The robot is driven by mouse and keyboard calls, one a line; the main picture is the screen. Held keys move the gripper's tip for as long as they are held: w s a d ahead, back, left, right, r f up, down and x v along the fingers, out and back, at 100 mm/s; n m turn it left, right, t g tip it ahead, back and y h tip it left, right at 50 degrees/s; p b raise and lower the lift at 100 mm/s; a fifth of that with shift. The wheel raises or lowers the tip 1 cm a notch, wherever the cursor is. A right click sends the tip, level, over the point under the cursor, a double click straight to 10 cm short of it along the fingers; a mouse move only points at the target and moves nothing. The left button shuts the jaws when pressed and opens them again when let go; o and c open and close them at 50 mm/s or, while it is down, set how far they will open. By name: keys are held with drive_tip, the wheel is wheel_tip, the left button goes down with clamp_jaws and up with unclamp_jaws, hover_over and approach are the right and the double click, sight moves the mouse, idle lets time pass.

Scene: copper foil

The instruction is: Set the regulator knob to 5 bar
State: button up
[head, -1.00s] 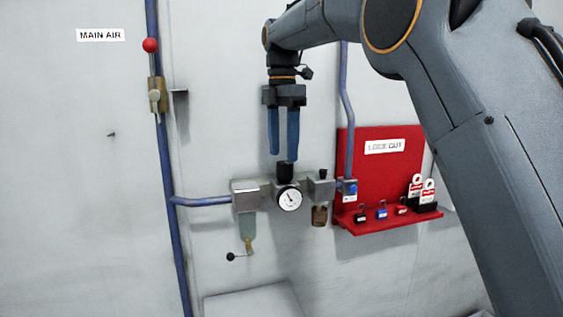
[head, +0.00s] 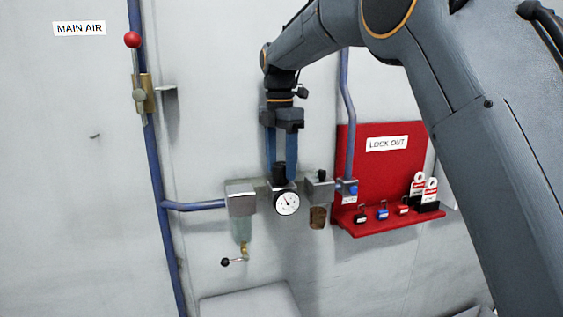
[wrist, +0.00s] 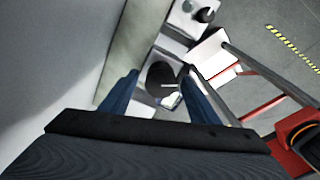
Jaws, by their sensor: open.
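The regulator knob (head: 279,172) is a black cylinder on top of the regulator. The round white gauge (head: 286,202) is on the regulator's front; its needle is too small to read exactly. My gripper (head: 281,176) points down with its blue fingers on either side of the knob. In the wrist view the black knob top (wrist: 162,76), with a pale line on it, lies between the two open fingers. A gap shows beside the knob, and I see no firm grip on it.
A grey block (head: 240,198) with a lever below is left of the regulator, and another unit (head: 319,188) is close on its right. A red lockout board (head: 388,160) with padlocks and tags is further right. A blue pipe (head: 152,170) with a red-knobbed valve runs at left.

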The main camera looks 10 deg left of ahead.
drive_tip(key=shift+f, duration=0.35)
drive_tip(key=c, duration=1.1)
drive_tip(key=shift+o, duration=0.2)
